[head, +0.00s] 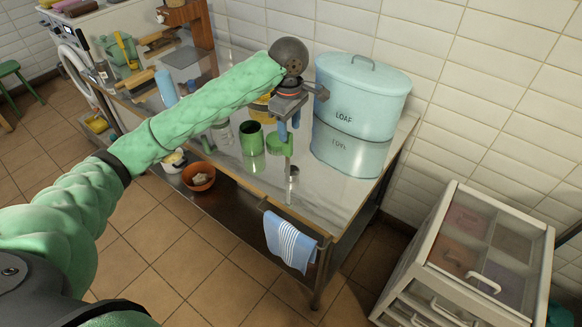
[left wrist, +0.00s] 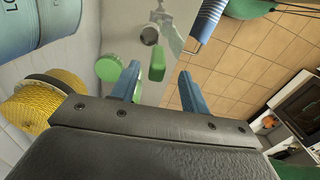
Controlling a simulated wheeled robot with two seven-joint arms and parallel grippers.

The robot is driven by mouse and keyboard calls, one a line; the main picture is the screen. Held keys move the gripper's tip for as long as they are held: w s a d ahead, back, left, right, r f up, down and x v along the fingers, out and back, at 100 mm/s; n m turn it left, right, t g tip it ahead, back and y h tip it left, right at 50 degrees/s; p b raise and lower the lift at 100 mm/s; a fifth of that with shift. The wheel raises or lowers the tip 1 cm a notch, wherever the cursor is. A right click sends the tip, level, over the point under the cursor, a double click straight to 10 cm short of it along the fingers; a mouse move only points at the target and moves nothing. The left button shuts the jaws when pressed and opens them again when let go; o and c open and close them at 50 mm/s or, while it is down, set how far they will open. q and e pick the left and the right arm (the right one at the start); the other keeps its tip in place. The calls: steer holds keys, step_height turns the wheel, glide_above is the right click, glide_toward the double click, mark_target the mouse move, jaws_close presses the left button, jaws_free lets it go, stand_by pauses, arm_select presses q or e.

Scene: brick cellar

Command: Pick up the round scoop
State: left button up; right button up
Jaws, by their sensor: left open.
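The round scoop appears to be the piece with a small round dark metal bowl (head: 292,171) on the shiny table, close to the front edge. In the left wrist view the bowl (left wrist: 150,36) lies just beyond a green grip-like piece (left wrist: 157,65); I cannot tell for sure that they join. My left gripper (head: 288,132) is open above the table, fingers pointing down. In its wrist view the green piece shows between the open fingers (left wrist: 157,82), with nothing held. A green round lid (left wrist: 108,67) is beside the left finger. My right gripper is not in view.
A green cup (head: 251,140) stands left of the gripper. A large blue bread bin (head: 358,100) stands behind right. A yellow rope spool (left wrist: 45,103) is near the left finger. A striped towel (head: 290,242) hangs at the table's front. The table's right front is clear.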

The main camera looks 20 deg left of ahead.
mark_target(288, 145)
arm_select(q)
steer(key=shift+w+a+r, duration=0.1)
steer(key=shift+a+r, duration=0.05)
steer(key=shift+f+p, duration=0.35)
steer(key=shift+f, duration=1)
steer(key=f, duration=0.1)
steer(key=f+p, duration=0.2)
steer(key=f, duration=0.1)
steer(key=shift+w+a, duration=0.15)
steer(key=shift+a, duration=0.1)
steer(key=shift+f, duration=0.55)
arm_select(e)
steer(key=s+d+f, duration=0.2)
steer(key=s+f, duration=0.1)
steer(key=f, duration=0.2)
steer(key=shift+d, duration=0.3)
arm_select(q)
steer(key=shift+c, duration=0.4)
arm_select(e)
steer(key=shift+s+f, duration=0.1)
arm_select(q)
jaws_close()
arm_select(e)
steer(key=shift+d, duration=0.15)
